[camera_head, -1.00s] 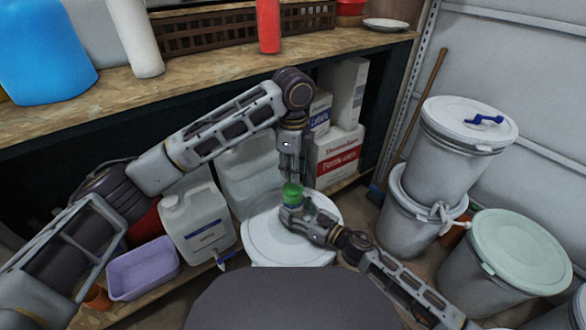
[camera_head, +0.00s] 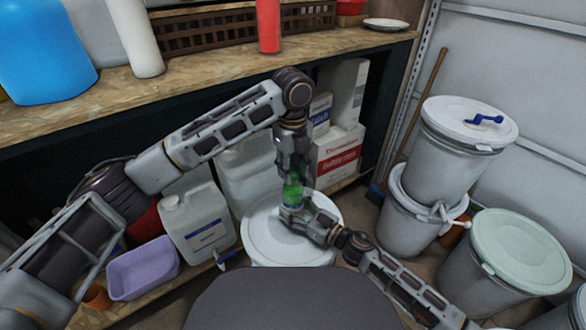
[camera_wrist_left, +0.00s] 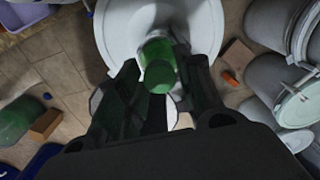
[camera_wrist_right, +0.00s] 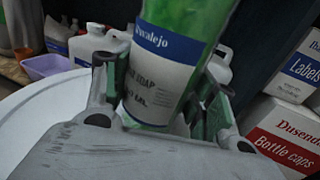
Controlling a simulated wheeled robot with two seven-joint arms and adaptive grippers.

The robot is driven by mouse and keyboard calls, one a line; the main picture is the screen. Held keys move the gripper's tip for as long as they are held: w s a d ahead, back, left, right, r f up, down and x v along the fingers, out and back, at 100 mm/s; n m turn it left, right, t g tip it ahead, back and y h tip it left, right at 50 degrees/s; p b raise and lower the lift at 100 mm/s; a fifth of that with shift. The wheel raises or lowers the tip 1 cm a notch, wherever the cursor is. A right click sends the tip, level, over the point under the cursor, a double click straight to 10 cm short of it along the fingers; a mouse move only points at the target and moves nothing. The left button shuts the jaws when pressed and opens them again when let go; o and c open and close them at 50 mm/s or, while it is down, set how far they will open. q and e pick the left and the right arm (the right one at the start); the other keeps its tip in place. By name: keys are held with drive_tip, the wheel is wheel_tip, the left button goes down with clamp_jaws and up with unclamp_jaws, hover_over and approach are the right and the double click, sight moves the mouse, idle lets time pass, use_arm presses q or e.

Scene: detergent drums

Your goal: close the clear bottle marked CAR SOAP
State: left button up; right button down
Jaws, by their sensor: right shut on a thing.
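The CAR SOAP bottle (camera_head: 292,194) holds green liquid and stands at the white round lid. Its printed label shows in the right wrist view (camera_wrist_right: 160,62). My right gripper (camera_head: 293,212) is shut on its lower body, one finger on each side. In the left wrist view a dark green cap (camera_wrist_left: 160,77) appears over the bottle's top; how tightly it sits cannot be told. My left gripper (camera_head: 291,172) points down from above, its fingers apart on either side of the cap, with gaps showing.
The white lid (camera_head: 265,240) tops a drum under the bottle. Grey drums (camera_head: 462,135) stand right. A wooden shelf (camera_head: 200,75) runs across the back.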

use_arm(q)
drive_tip(key=shift+o, duration=1.1)
drive_tip(key=shift+r, duration=0.1)
wheel_tip(320, 180, up, 12)
idle(0.4)
use_arm(e)
drive_tip(key=shift+c, duration=2)
unclamp_jaws()
drive_tip(key=shift+d, duration=0.1)
